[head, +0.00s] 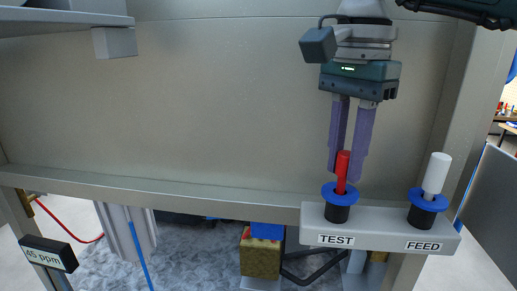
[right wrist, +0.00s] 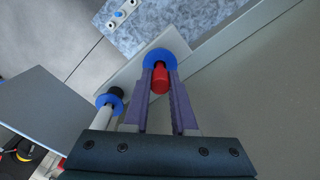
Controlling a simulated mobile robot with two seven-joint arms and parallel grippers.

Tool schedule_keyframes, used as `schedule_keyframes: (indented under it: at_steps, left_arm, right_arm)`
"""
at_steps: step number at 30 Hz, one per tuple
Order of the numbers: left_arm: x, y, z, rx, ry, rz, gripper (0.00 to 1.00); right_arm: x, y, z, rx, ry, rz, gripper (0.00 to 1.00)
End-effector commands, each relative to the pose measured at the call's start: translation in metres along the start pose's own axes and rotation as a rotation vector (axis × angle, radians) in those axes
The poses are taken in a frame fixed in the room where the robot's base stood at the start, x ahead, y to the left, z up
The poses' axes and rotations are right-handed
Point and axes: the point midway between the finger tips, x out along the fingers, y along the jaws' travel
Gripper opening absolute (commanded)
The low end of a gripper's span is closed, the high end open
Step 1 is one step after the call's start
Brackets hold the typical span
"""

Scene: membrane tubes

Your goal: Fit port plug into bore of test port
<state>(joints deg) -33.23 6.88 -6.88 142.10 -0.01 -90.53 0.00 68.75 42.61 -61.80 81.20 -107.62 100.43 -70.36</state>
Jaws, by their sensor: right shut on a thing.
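The red port plug (head: 342,172) stands nearly upright at the test port. My right gripper (head: 346,176) points down with its two purple fingers shut on the plug. The right wrist view also shows the red plug (right wrist: 160,75) between the fingers. The test port has a blue collar (head: 341,197) on a black base (head: 338,213), above the label TEST. The plug's lower end is within the collar's opening; how deep it sits in the bore is hidden. My left gripper is not in view.
A white plug (head: 436,173) stands in the feed port's blue collar (head: 428,202) to the right. Both ports sit on a grey ledge (head: 383,221). A plain panel (head: 230,110) rises behind. A 45 ppm display (head: 48,254) is at lower left.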

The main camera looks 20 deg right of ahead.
Motion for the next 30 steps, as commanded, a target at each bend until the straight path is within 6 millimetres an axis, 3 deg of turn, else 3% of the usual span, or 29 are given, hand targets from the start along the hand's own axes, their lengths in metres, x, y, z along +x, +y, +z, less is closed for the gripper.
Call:
schedule_keyframes:
  at_steps: [14, 15, 21, 24, 30]
  left_arm:
    - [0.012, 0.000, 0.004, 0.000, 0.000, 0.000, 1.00]
    - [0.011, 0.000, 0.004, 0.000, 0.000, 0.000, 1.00]
    - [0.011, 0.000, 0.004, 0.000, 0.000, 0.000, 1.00]
    - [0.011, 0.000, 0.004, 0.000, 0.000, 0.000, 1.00]
    - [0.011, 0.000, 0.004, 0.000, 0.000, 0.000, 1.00]
  right_arm:
    - [0.013, 0.000, 0.000, 0.000, 0.000, 0.000, 0.00]
    - [0.012, 0.000, 0.000, 0.000, 0.000, 0.000, 0.27]
    - [0.012, 0.000, 0.000, 0.000, 0.000, 0.000, 0.50]
    - [0.012, 0.000, 0.000, 0.000, 0.000, 0.000, 0.60]
    - [0.012, 0.000, 0.000, 0.000, 0.000, 0.000, 0.60]
